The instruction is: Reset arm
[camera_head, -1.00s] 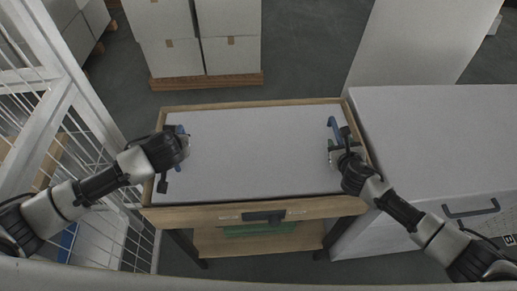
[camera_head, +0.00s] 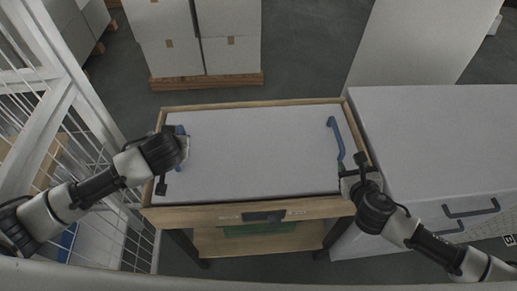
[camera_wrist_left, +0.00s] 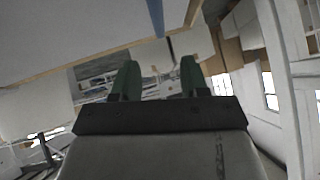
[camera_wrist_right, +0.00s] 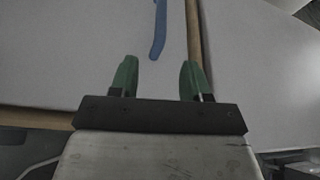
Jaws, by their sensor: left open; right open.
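My right gripper (camera_head: 353,172) is open and empty near the front right corner of the white-topped wooden table (camera_head: 255,160). A blue handle (camera_head: 337,138) stands on the right side of the tabletop, just beyond that gripper and apart from it. In the right wrist view the handle (camera_wrist_right: 158,30) is ahead of the two separated green fingers (camera_wrist_right: 157,80). My left gripper (camera_head: 172,160) is at the table's left edge, partly hidden by its own wrist, close to another blue handle (camera_head: 179,131). In the left wrist view its green fingers (camera_wrist_left: 160,80) are apart with nothing between them.
A white cabinet (camera_head: 440,130) with dark handles adjoins the table on the right. A white wire cage (camera_head: 75,130) stands at the left. Stacked boxes (camera_head: 200,40) on a pallet are behind. The middle of the tabletop is clear.

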